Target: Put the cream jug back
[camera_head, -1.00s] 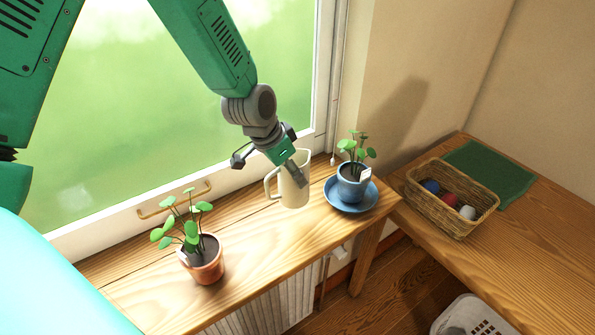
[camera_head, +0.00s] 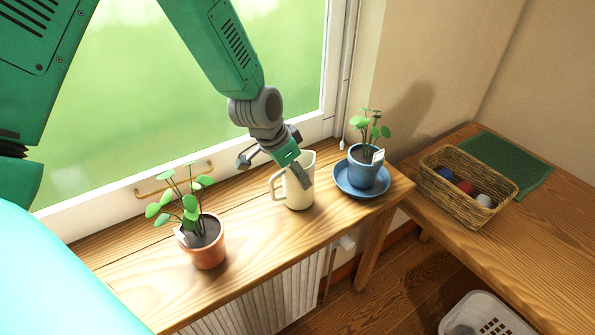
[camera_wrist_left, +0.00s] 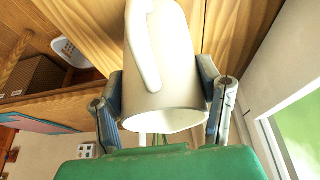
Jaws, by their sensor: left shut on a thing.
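The cream jug (camera_head: 297,191) stands upright on the wooden windowsill shelf (camera_head: 255,232), between two potted plants. Its handle points left in the head view. My left gripper (camera_head: 299,172) is shut on the jug near its rim, coming from above. In the left wrist view the jug (camera_wrist_left: 165,60) fills the middle, with a finger of the gripper (camera_wrist_left: 163,92) on each side and the handle facing the camera. I cannot tell for certain whether the jug's base touches the shelf. My right gripper is not in view.
A terracotta pot with a plant (camera_head: 208,245) stands left of the jug. A blue pot (camera_head: 364,170) on a blue saucer (camera_head: 350,190) stands close on its right. A wicker basket (camera_head: 450,198) and green cloth (camera_head: 508,162) lie on the right bench. The window is behind.

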